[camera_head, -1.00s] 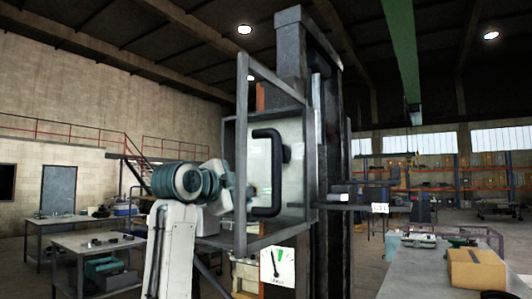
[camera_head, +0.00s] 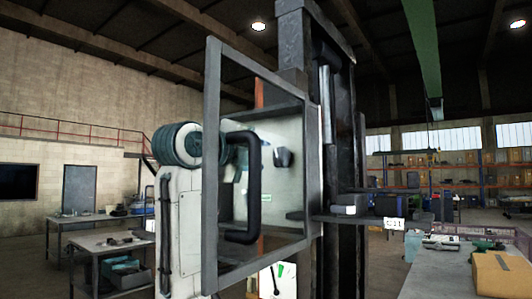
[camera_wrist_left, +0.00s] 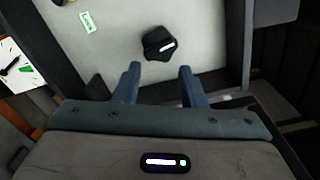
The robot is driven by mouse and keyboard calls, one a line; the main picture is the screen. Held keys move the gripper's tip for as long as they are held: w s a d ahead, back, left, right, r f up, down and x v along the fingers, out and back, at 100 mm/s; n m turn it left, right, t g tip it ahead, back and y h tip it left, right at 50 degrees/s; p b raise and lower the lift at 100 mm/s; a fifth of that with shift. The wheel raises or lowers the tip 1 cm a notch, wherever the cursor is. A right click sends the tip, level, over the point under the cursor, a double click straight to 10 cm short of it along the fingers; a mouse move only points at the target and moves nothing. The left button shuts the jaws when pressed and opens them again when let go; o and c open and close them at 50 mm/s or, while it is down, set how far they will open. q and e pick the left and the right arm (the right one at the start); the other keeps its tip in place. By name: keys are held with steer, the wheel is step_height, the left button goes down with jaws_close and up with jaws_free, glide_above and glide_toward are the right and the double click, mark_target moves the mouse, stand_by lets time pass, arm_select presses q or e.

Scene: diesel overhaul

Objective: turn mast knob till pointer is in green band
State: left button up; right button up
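The mast knob (camera_head: 283,157) is a dark knob on the pale panel inside the box on the mast. In the left wrist view the knob (camera_wrist_left: 159,44) is black with a white mark. The gauge (camera_head: 277,282) is a white dial below the box, cut off by the bottom edge. In the left wrist view the gauge (camera_wrist_left: 18,68) shows its black pointer apart from the green band. My left gripper (camera_wrist_left: 160,80) is open and empty, its fingers short of the knob, one to each side. In the head view it is largely hidden by the door handle. My right gripper is out of view.
A framed door (camera_head: 212,165) with a black handle (camera_head: 254,185) stands open in front of the box. A shelf (camera_head: 362,218) juts from the mast to the right. A workbench with a cardboard box (camera_head: 502,273) is at lower right.

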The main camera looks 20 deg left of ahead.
arm_select(q)
steer(key=shift+w+d+m+p, duration=0.2)
steer(key=shift+w+m, duration=0.35)
steer(key=shift+m, duration=1.3)
steer(key=shift+w+d+m+p, duration=0.15)
steer(key=shift+w+m, duration=0.45)
steer(key=shift+m, duration=1.3)
steer(key=shift+w+d+m+p, duration=0.15)
steer(key=shift+w+m, duration=0.4)
steer(key=shift+m, duration=1.3)
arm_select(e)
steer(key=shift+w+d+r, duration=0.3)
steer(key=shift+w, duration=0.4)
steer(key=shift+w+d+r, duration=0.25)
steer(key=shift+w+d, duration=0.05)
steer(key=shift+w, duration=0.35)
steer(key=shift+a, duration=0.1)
arm_select(q)
steer(key=shift+w, duration=0.1)
steer(key=x, duration=0.2)
steer(key=shift+w+d, duration=0.15)
steer(key=shift+w, duration=0.2)
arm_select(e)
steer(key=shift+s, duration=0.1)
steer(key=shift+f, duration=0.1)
